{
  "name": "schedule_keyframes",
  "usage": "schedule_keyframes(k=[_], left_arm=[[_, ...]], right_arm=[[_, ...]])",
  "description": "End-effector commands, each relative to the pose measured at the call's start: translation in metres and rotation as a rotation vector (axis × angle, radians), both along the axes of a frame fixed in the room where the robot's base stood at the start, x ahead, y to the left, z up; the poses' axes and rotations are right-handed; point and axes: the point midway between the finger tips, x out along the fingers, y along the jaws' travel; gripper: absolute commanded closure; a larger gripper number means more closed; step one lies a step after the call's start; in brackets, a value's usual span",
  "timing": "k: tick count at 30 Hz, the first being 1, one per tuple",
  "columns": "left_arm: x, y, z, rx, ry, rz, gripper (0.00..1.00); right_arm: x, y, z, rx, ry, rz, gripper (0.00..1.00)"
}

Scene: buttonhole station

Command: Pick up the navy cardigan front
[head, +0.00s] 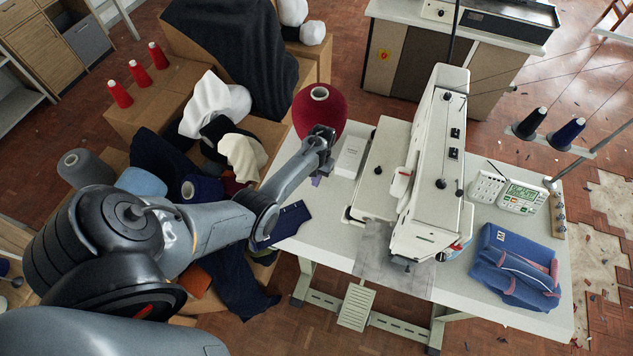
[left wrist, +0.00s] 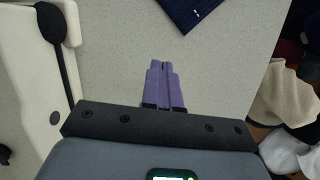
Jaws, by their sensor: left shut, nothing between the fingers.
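The navy cardigan front (head: 287,222) lies flat at the left edge of the white sewing table, partly hidden behind my left arm in the head view. A corner of it with small pale marks also shows at the top of the left wrist view (left wrist: 188,10). My left gripper (head: 316,181) is above the left part of the table, up and to the right of the cardigan front in the head view. Its purple fingers are shut and empty in the left wrist view (left wrist: 162,68), apart from the cloth. My right gripper is not in view.
The white buttonhole machine (head: 430,175) stands right of my left gripper. A red yarn cone (head: 319,108) and a white box (head: 351,155) are close by. Boxes with cloth and yarn crowd the left.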

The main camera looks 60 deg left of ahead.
Motion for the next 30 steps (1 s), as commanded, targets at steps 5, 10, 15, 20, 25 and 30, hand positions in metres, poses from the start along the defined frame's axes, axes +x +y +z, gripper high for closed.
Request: schedule_keyframes(k=[5,10,15,20,25,30], left_arm=[[-0.006,-0.004,-0.036,0.0,-0.001,0.0,1.0],[-0.012,-0.008,-0.064,0.0,-0.001,0.0,1.0],[-0.019,-0.013,-0.076,-0.001,-0.001,0.0,1.0],[-0.038,-0.025,-0.071,-0.002,0.001,-0.001,1.0],[-0.047,-0.031,-0.073,-0.001,-0.001,-0.001,1.0],[-0.049,-0.032,-0.074,0.0,-0.001,0.0,1.0]], right_arm=[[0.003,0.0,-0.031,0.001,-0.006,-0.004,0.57],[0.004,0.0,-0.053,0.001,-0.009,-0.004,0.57],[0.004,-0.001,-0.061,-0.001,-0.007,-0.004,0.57],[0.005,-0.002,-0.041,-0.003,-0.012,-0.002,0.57],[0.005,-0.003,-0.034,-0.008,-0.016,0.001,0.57],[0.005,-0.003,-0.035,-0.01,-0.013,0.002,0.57]])
